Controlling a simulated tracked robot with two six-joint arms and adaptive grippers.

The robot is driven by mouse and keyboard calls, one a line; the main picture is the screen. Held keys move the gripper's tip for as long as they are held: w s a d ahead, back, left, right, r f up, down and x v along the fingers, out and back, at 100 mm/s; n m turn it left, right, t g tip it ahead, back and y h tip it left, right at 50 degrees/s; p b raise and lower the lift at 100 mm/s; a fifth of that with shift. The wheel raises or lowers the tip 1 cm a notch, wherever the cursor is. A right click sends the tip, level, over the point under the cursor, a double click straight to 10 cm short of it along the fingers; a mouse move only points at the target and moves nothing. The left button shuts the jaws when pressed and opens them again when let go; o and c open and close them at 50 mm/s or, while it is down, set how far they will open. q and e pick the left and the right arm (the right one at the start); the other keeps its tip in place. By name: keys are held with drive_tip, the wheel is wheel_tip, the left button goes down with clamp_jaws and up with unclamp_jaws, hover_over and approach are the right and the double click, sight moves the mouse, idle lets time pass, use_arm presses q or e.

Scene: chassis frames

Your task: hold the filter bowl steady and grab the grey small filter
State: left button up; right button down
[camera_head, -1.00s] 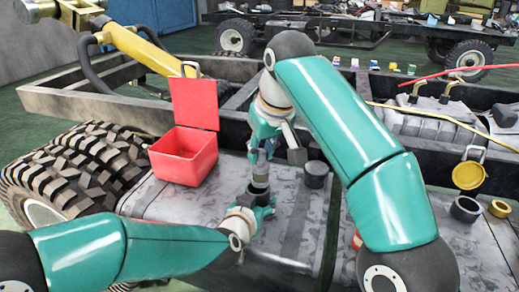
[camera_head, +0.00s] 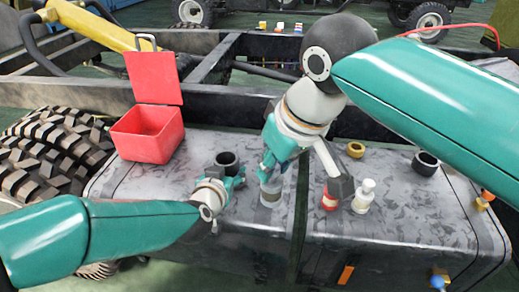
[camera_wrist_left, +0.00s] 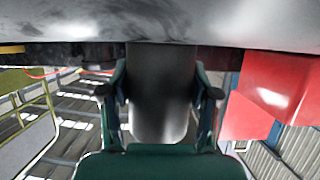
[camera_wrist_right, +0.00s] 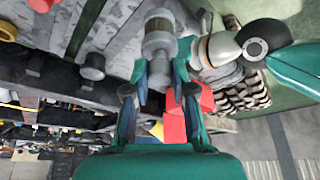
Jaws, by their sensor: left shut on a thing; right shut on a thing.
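The filter bowl (camera_head: 228,162) is an open dark cup on the grey tank top. My left gripper (camera_head: 238,182) is shut on it from the near side. In the left wrist view the dark bowl wall (camera_wrist_left: 160,95) fills the space between the fingers. My right gripper (camera_head: 272,172) points down just right of the bowl, shut on the grey small filter (camera_head: 271,191). The filter (camera_wrist_right: 158,45) also shows in the right wrist view as a meshed cylinder at the fingertips, close to my left gripper. Whether its lower end touches the tank I cannot tell.
A red open box (camera_head: 148,133) stands at the back left. On the right lie a red-topped piece (camera_head: 330,200), a white bottle (camera_head: 363,196), a yellow ring (camera_head: 355,149) and another dark cup (camera_head: 427,163). A dark strap gap (camera_head: 300,195) runs between the tank halves.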

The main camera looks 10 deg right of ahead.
drive_tip(key=shift+s+d, duration=0.2)
drive_tip(key=shift+s, duration=0.15)
use_arm(q)
drive_tip(key=o, duration=1.4)
